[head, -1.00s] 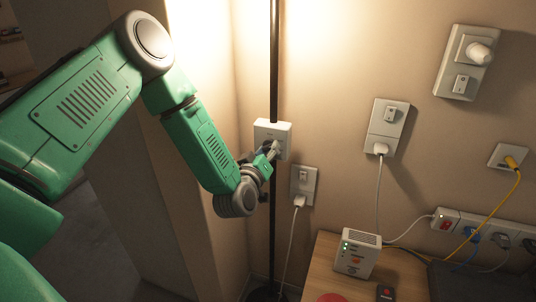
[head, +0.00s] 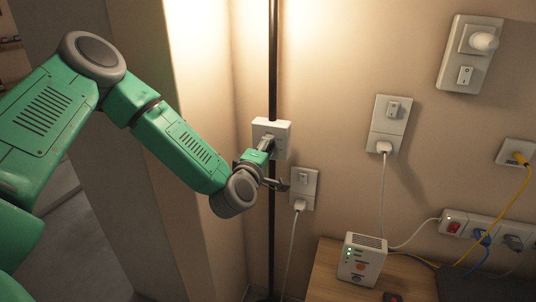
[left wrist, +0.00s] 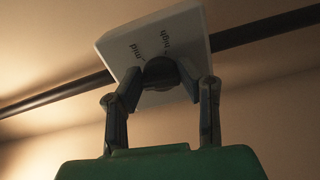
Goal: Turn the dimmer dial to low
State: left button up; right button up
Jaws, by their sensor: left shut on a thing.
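The dimmer (head: 285,130) is a white box on the dark vertical pole in the head view. In the left wrist view the dimmer box (left wrist: 205,18) is tilted and shows the printed words "mid" and "high". Its dark round dial (left wrist: 160,70) sits between the fingers of my left gripper (left wrist: 160,82), which is shut on it. In the head view my left gripper (head: 268,160) is at the lower front of the box and hides the dial. The "low" mark and the dial's pointer cannot be made out. My right gripper is not in view.
Just right of the pole is a wall plate (head: 310,176) with a switch and plug. Further right are more wall plates (head: 398,105) and a power strip (head: 450,213). A white device (head: 362,270) stands on a wooden table (head: 325,262). Several cables hang there.

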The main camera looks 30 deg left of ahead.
pick_arm(q)
jog(key=shift+s+f+n+b, duration=0.15)
jog(key=shift+f+n+b, duration=0.2)
jog(key=shift+n, duration=0.15)
dwell(0.3)
jog(key=o, duration=1.2)
jog(key=shift+c, duration=0.2)
jog(key=shift+a+r, duration=0.1)
jog(key=shift+a, duration=0.05)
jog(key=shift+r+n, duration=0.1)
jog(key=shift+n, duration=0.2)
jog(key=v, duration=1.1)
jog(key=shift+s, duration=0.4)
